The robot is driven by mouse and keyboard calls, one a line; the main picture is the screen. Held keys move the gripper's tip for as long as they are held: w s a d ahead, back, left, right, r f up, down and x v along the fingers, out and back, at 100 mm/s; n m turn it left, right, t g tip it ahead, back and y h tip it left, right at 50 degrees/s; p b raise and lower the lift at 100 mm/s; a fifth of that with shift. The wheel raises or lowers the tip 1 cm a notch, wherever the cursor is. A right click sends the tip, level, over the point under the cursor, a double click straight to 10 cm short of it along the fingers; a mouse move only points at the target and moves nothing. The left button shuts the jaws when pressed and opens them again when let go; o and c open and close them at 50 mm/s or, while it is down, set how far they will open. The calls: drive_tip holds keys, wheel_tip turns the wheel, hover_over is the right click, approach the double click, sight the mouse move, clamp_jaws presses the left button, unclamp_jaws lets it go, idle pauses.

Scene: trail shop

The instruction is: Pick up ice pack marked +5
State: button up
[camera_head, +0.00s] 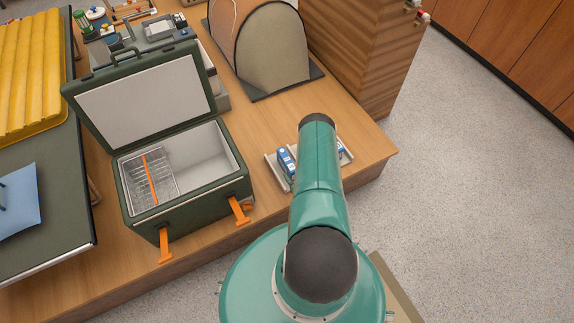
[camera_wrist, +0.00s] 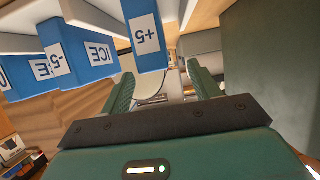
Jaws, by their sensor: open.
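The blue ice pack marked +5 (camera_wrist: 147,32) shows at the top of the wrist view, its white label tilted. Just left of it is another blue pack with an ICE label (camera_wrist: 98,50), and further left one with a label reading -5 (camera_wrist: 52,62). My gripper (camera_wrist: 160,72) is open, its two green fingers apart with nothing seen held between them. The +5 pack appears just past the fingertips; I cannot tell the exact gap. In the head view my arm hides the gripper and part of the rack (camera_head: 272,170), where a blue pack (camera_head: 286,160) shows.
An open dark green cooler (camera_head: 190,215) with a wire basket (camera_head: 150,180) and orange latches stands left of the rack. A beige domed tent model (camera_head: 270,50) and a wooden cabinet (camera_head: 360,50) stand behind. Bare tabletop (camera_head: 345,110) lies behind the rack.

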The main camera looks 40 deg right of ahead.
sight(290, 166)
drive_tip(key=x, duration=0.6)
drive_tip(key=shift+w+d+f, duration=0.15)
drive_tip(key=shift+d, duration=0.25)
drive_tip(key=shift+c, duration=0.2)
clamp_jaws()
